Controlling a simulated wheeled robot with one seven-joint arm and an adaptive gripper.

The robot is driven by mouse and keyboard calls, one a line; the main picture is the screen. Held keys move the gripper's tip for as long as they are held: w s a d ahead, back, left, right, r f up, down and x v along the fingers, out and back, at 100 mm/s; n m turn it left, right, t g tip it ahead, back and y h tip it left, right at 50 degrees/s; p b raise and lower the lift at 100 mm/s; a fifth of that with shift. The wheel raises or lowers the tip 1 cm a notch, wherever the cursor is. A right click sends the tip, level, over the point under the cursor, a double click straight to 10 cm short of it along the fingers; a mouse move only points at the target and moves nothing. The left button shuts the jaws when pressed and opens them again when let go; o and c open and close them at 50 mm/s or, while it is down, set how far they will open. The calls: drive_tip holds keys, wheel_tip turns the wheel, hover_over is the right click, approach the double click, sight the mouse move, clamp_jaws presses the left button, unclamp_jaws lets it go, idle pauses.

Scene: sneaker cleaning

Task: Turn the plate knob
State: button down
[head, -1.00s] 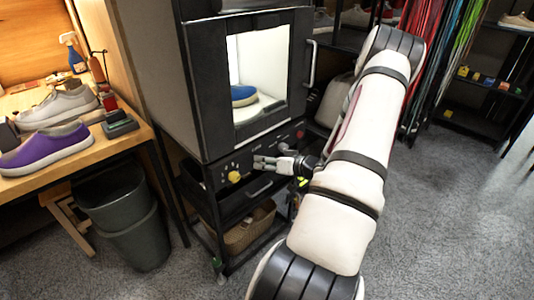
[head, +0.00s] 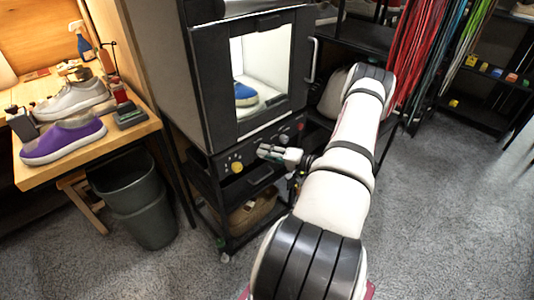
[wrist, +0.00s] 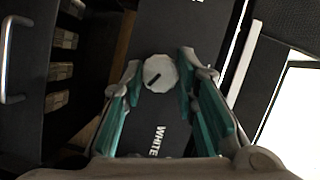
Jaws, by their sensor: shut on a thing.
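The black cleaning cabinet (head: 215,85) stands in the middle of the head view, with a blue shoe (head: 244,95) on a white plate behind its window. A control panel runs below the window. My gripper (head: 266,151) is at this panel, to the right of a yellow knob (head: 237,167). In the wrist view a pale round knob (wrist: 160,73) with a dark mark lies between my green-padded fingers (wrist: 160,78), which are shut on it. In the head view my gripper hides this knob. White lettering is printed near it.
A wooden bench (head: 75,150) with a purple shoe (head: 63,140) and a white shoe (head: 72,99) is at left. A grey bin (head: 140,200) stands on the floor. More small knobs (head: 284,138) sit right of my gripper. A drawer handle is below the panel.

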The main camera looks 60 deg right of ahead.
drive_tip(key=shift+d+f+m+t+b, duration=0.15)
drive_tip(key=shift+m+t+b, duration=0.35)
drive_tip(key=shift+m, duration=0.9)
drive_tip(key=c, duration=1.3)
unclamp_jaws()
drive_tip(key=s, duration=0.4)
drive_tip(key=s+d, duration=0.1)
drive_tip(key=s, duration=0.7)
drive_tip(key=shift+d, duration=0.35)
